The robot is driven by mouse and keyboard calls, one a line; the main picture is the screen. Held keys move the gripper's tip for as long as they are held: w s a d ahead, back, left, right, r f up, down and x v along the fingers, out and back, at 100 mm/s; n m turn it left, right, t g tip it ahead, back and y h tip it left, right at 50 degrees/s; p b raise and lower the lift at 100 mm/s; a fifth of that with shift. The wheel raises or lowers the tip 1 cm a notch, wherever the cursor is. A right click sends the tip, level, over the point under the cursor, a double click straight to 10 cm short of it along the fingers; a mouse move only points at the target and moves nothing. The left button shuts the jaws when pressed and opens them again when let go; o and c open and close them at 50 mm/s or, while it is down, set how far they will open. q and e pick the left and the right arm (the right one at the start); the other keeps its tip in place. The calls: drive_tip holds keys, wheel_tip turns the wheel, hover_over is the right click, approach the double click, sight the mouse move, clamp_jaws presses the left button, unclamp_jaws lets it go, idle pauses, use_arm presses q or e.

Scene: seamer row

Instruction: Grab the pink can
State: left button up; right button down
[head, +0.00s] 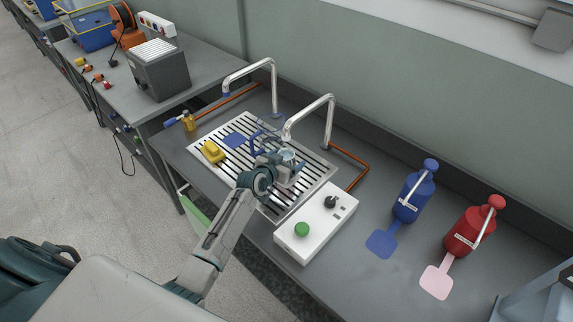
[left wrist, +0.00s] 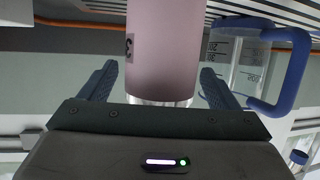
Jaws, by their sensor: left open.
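The pink can (left wrist: 166,45) stands out large in the left wrist view, a smooth pink cylinder with a dark number mark on its side and a silvery rim at the near end. My left gripper (left wrist: 157,80) is open, with one dark finger on each side of the can and a gap visible on both sides. In the head view, my left gripper (head: 283,168) is over the slotted drain grate, and it and the arm hide most of the can there. My right gripper is not in view.
A clear measuring jug (left wrist: 238,62) with a blue handle stands close beside the can. A yellow object (head: 212,152) lies on the grate (head: 320,177). A white control box (head: 316,222) is in front, with curved metal taps (head: 329,120) behind. Blue (head: 413,195) and red (head: 474,228) bottles stand right.

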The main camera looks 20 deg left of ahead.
use_arm(q)
drive_tip(key=shift+s, duration=0.1)
drive_tip(key=c, duration=1.3)
drive_tip(key=shift+c, duration=0.4)
drive_tip(key=shift+r, duration=0.15)
